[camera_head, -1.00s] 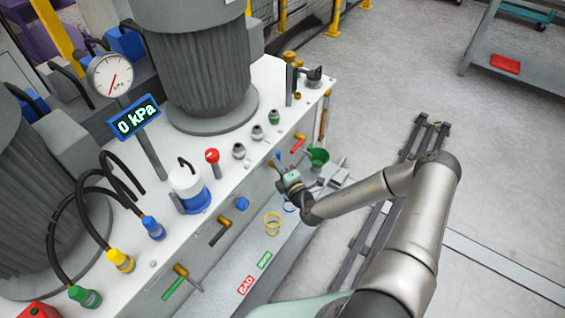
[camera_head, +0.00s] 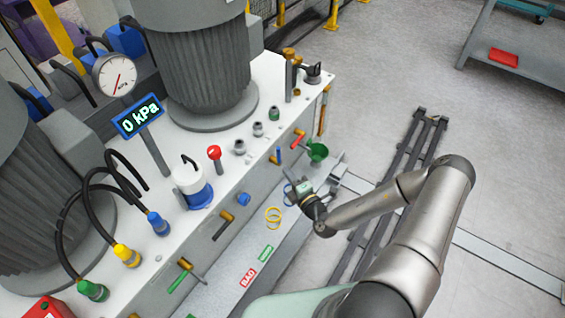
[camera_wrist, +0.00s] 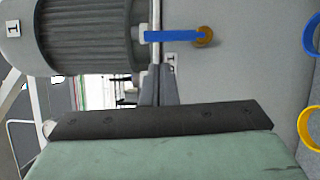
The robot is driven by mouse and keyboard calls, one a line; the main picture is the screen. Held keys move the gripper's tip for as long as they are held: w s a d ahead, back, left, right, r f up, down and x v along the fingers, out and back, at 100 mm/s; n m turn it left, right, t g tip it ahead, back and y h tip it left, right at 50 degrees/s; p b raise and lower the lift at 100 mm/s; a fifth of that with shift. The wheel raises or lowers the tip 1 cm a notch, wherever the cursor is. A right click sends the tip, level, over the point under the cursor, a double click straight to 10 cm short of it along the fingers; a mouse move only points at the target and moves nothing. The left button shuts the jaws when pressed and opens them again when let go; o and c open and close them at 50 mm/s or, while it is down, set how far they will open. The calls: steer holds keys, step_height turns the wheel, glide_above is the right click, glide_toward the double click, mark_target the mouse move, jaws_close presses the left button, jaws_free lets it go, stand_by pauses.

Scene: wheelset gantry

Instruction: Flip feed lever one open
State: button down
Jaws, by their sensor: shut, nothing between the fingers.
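A blue lever (camera_wrist: 175,37) on a brass pivot (camera_wrist: 206,36) stands out from the grey panel in the wrist view. A small plate marked 1 (camera_wrist: 171,59) sits next to it. In the head view the blue lever (camera_head: 279,155) shows on the front face of the white-topped cabinet (camera_head: 225,172). My gripper (camera_head: 289,176) is just in front of and below that lever, apart from it. In the wrist view its closed dark fingers (camera_wrist: 156,84) point toward the lever, with a small gap between.
A red-handled lever (camera_head: 298,139) and green funnel (camera_head: 317,152) are close by. Black (camera_head: 222,228) and green (camera_head: 179,279) levers are further along the panel. Yellow rings (camera_head: 273,216) hang below. The gauge display (camera_head: 140,117) reads 0 kPa.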

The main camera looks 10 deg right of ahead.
steer(key=shift+v, duration=1.65)
steer(key=s+a+r+n+g+y, duration=0.4)
steer(key=s+r+n+g, duration=0.35)
steer(key=n, duration=0.65)
steer(key=s+a+r+n+g+y, duration=0.45)
steer(key=r+n+g, duration=0.45)
steer(key=n, duration=0.5)
steer(key=s+d+r+n+h, duration=1.2)
steer(key=n+h, duration=0.3)
steer(key=n, duration=0.5)
steer(key=shift+r+h, duration=0.35)
steer(key=shift+r, duration=0.15)
steer(key=shift+t, duration=0.25)
